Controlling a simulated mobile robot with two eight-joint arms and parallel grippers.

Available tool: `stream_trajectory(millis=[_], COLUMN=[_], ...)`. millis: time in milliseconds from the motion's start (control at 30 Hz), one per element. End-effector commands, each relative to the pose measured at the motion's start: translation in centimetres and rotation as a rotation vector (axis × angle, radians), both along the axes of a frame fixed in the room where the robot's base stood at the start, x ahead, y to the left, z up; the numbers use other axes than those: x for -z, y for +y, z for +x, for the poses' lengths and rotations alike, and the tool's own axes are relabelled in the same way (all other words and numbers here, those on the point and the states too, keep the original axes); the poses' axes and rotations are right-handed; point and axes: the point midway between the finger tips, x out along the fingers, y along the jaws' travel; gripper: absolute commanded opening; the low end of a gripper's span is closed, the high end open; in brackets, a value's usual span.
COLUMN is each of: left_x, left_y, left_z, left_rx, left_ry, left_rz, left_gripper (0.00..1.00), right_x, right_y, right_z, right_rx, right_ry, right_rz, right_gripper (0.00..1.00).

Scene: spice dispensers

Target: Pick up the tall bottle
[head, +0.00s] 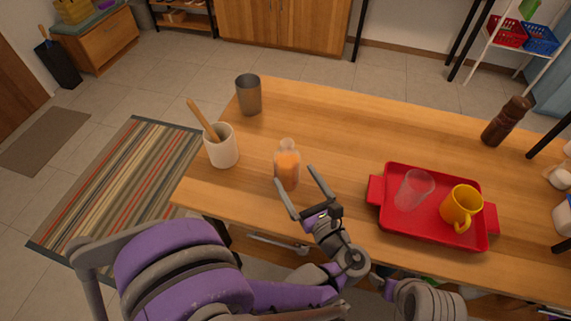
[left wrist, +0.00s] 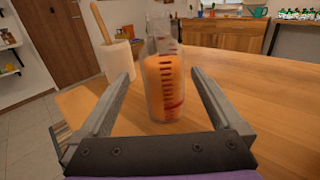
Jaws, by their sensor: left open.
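The tall bottle (head: 287,168) is clear with an orange filling and stands upright on the wooden table near its left front part. In the left wrist view the bottle (left wrist: 164,80) shows red markings on its side and stands ahead, between the lines of the two fingers. My left gripper (head: 301,192) is open and empty, just right of and in front of the bottle in the head view. It also shows in the left wrist view (left wrist: 160,80), with its fingers spread wide on both sides of the bottle's base. My right gripper is not in view.
A white crock (head: 222,148) with a wooden utensil stands left of the bottle, and a grey metal cup (head: 249,95) behind. A red tray (head: 383,219) with a clear glass (head: 413,190) and yellow mug (head: 460,207) lies right. A dark pepper mill (head: 507,122) stands farther right.

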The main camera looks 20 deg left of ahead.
Motion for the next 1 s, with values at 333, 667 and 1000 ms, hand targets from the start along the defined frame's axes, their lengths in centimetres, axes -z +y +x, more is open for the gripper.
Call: stream_trajectory(millis=[333, 667, 1000], left_x=[0.1, 0.6, 0.6], left_y=[2.9, 5.5, 6.0], left_z=[3.3, 6.8, 7.4], left_rx=[-0.002, -0.004, -0.001], left_ry=[0.000, 0.001, 0.000], left_rz=[-0.004, -0.003, -0.006], left_gripper=[1.00, 1.00, 1.00], right_x=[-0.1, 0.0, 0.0], right_y=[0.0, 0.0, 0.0], right_z=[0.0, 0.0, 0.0], right_rx=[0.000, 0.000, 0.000], right_ry=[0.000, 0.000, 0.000], right_rz=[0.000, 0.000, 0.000], right_gripper=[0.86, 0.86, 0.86])
